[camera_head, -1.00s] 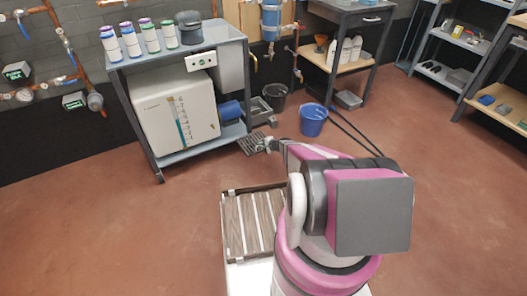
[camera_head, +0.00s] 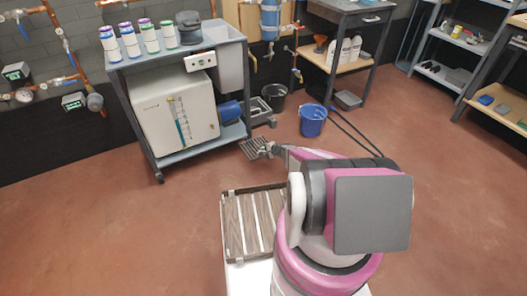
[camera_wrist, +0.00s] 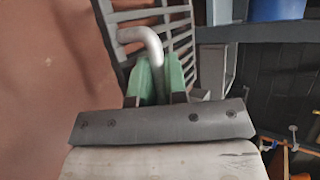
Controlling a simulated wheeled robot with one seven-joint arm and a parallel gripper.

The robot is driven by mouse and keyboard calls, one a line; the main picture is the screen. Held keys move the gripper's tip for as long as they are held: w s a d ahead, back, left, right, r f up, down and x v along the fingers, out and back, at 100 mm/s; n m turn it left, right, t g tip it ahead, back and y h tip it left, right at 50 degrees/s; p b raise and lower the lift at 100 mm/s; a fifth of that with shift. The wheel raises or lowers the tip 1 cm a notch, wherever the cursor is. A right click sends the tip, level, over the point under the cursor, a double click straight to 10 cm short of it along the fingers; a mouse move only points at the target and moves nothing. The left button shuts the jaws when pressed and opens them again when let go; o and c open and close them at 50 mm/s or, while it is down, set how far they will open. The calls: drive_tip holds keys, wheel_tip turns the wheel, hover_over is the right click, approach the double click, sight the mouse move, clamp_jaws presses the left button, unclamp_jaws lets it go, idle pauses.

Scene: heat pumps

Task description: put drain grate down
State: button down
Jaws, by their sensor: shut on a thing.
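The drain grate (camera_head: 252,147) is a grey slatted panel at the lower right corner of the cart, low over the red floor. I cannot tell whether it touches the floor. In the wrist view the grate (camera_wrist: 184,42) fills the top middle, tilted in the picture, with a bent silver handle (camera_wrist: 146,38). My gripper (camera_wrist: 160,80) has green finger pads shut on this handle. In the head view my gripper (camera_head: 267,150) is small, just right of the grate and partly hidden by my arm.
A grey basin (camera_head: 262,112), a black bucket (camera_head: 274,97) and a blue bucket (camera_head: 312,121) stand behind. The red floor (camera_head: 110,220) at left is clear.

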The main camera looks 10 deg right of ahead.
drive_tip(key=shift+f, duration=0.45)
drive_tip(key=c, duration=1.1)
unclamp_jaws()
drive_tip(key=shift+c, duration=0.2)
drive_tip(key=shift+r, duration=0.35)
drive_tip(key=v, duration=1.2)
drive_tip(key=s+a+r+n+g+h, duration=0.1)
drive_tip(key=s+a+r+n+g, duration=0.3)
drive_tip(key=r, duration=0.6)
drive_tip(key=s+a+r+n+g, duration=0.25)
drive_tip(key=s+a+r, duration=0.35)
drive_tip(key=r, duration=0.3)
drive_tip(key=s+r+n+g+h, duration=0.2)
drive_tip(key=s+r+n+h, duration=0.3)
drive_tip(key=s+r, duration=0.9)
wheel_tip(320, 180, up, 3)
drive_tip(key=h, duration=0.2)
drive_tip(key=shift+s+d+h, duration=0.25)
drive_tip(key=shift+s+h, duration=0.05)
drive_tip(key=shift+s, duration=0.1)
